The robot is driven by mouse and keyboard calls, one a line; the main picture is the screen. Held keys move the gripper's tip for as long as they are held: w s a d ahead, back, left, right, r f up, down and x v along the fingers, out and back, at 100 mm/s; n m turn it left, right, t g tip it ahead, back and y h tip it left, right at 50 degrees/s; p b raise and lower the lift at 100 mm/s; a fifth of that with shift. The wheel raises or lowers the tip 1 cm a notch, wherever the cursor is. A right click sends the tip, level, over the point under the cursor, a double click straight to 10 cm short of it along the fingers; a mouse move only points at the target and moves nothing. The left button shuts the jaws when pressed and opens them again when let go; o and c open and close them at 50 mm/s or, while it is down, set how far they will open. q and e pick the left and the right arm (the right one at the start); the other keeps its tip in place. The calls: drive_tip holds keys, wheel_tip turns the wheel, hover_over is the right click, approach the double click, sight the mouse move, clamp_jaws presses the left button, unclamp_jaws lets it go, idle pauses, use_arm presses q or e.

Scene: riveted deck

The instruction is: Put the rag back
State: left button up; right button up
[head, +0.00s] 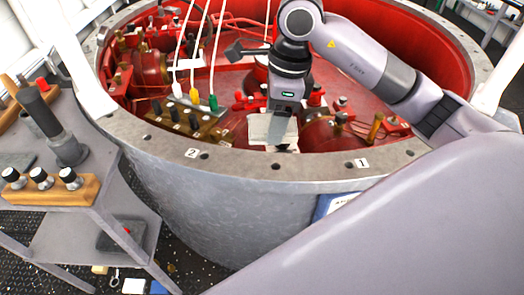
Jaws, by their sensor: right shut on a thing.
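A pale, whitish rag (258,130) shows inside the big round red-lined housing, just behind its front rim. My right gripper (282,140) reaches down over the housing and is shut on the rag, pointing downward. The gripper hides part of the rag, and I cannot tell whether the rag touches the red floor below. My left gripper is not in view.
The housing's grey bolted rim (275,167) carries labels 2 and 1. A manifold with coloured plugs and hanging cables (195,115) stands left of the gripper. Red fittings (335,130) are to its right. A grey side table (95,165) with tools stands at left.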

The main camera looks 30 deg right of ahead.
hover_over(271, 166)
drive_tip(key=f, duration=0.5)
drive_tip(key=shift+s+d+f, duration=0.15)
drive_tip(key=shift+s+d, duration=0.05)
drive_tip(key=shift+d, duration=0.05)
wheel_tip(271, 166, down, 4)
drive_tip(key=shift+f, duration=0.2)
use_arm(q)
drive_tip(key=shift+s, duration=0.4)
use_arm(e)
drive_tip(key=shift+f, duration=0.2)
drive_tip(key=o, duration=1)
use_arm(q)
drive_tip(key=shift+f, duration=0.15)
